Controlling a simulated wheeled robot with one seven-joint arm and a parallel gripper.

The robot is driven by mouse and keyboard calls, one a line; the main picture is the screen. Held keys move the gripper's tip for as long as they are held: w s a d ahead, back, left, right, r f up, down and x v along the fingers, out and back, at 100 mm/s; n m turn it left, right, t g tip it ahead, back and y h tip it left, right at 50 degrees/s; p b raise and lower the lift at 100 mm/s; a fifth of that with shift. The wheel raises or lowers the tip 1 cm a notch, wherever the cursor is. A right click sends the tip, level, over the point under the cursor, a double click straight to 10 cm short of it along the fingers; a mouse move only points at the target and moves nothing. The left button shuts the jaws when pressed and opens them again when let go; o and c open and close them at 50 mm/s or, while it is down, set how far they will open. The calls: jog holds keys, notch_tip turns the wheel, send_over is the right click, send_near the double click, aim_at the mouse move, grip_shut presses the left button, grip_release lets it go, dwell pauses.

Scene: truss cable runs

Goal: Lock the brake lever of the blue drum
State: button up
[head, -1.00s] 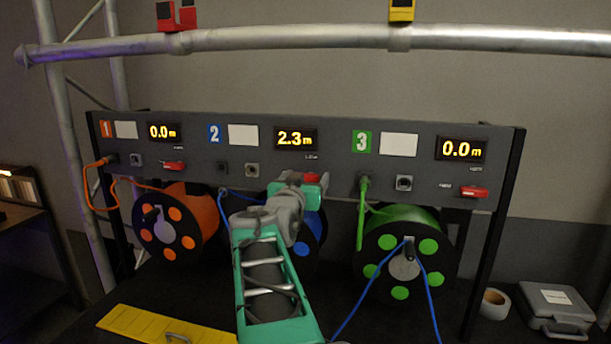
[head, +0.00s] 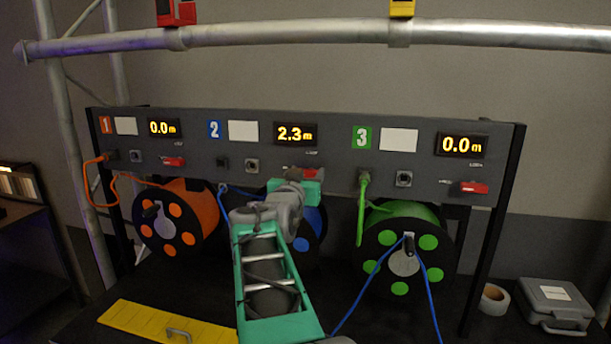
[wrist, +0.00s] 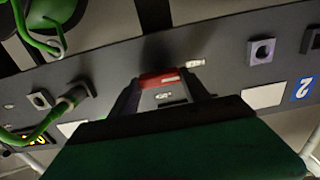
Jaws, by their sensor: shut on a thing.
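The blue drum (head: 313,230) hangs under panel section 2, mostly hidden behind my arm. Its red brake lever (head: 308,173) sits on the panel below the 2.3 m display (head: 296,134). My gripper (head: 302,181) is at this lever, its fingers largely hidden by my wrist in the head view. In the wrist view the red lever (wrist: 160,79) shows between the dark fingers, which are shut on it. The lever's exact angle is hard to tell.
The orange drum (head: 178,222) is on the left and the green drum (head: 408,260) on the right, each with a red lever above. A blue cable (head: 357,307) drapes over the green drum's front. A yellow board (head: 165,325), tape roll (head: 494,299) and grey case (head: 555,304) lie below.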

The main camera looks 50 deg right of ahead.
jog(key=shift+f+b, duration=0.15)
jog(key=shift+b, duration=0.5)
jog(key=m+b, duration=0.3)
jog(key=b, duration=0.3)
jog(key=m+b, duration=0.4)
jog(key=b, duration=0.2)
jog(key=shift+s+d+f, duration=0.1)
jog(key=shift+s+f, duration=0.1)
jog(key=m+b, duration=0.5)
jog(key=b, duration=0.1)
jog(key=shift+s+r+m, duration=0.1)
jog(key=shift+m, duration=0.2)
jog(key=m+b, duration=0.4)
jog(key=m, duration=0.1)
jog(key=shift+s+d+r, duration=0.1)
jog(key=shift+r, duration=0.05)
jog(key=shift+m, duration=0.3)
jog(key=o, duration=1.4)
jog(key=shift+r, duration=0.1)
